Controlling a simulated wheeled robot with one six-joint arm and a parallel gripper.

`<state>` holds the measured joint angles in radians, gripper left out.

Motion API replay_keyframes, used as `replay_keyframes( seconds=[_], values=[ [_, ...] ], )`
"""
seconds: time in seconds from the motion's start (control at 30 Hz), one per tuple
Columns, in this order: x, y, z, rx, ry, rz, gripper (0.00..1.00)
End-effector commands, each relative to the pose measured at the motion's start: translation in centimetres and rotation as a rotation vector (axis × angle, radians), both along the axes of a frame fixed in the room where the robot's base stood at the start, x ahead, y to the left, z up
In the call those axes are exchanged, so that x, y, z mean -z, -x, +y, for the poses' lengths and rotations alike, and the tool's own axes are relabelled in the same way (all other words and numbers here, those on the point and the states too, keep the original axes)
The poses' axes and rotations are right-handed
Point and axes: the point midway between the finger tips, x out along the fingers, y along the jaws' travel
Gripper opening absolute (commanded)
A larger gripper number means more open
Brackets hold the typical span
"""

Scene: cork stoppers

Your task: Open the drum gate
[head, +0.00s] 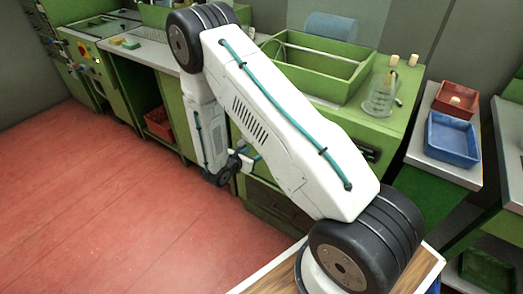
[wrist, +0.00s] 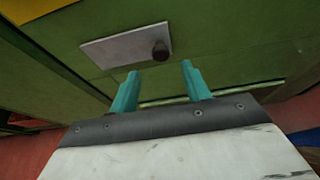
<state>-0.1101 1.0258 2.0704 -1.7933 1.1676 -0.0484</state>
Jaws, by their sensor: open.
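A pale grey plate (wrist: 110,47) lies against a green panel in the wrist view, and looks like the drum gate. A dark round knob (wrist: 160,51) stands out near its right end. My gripper (wrist: 159,72) has two teal fingers spread apart with nothing between them. The knob shows just beyond the fingertips, between them in the picture; I see no contact. In the head view my arm hides the plate and the knob, and most of my gripper.
A green bench with an open green trough (head: 312,72) stands behind my arm. A glass flask (head: 381,98) and cork stoppers (head: 413,60) are on its right end. Red (head: 470,92) and blue (head: 451,138) trays sit further right. The red floor (head: 110,200) at left is clear.

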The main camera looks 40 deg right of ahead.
Motion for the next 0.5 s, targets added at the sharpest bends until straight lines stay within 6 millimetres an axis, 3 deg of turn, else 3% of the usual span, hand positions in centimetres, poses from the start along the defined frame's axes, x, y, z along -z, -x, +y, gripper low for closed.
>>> replay_keyframes(
  seconds=[0.3, 0.5],
  values=[
    [1.9, -1.4, -4.4, 0.005, -0.001, 0.000, 0.48],
    [2.6, -2.1, -6.1, 0.003, 0.000, 0.000, 0.48]
  ],
)
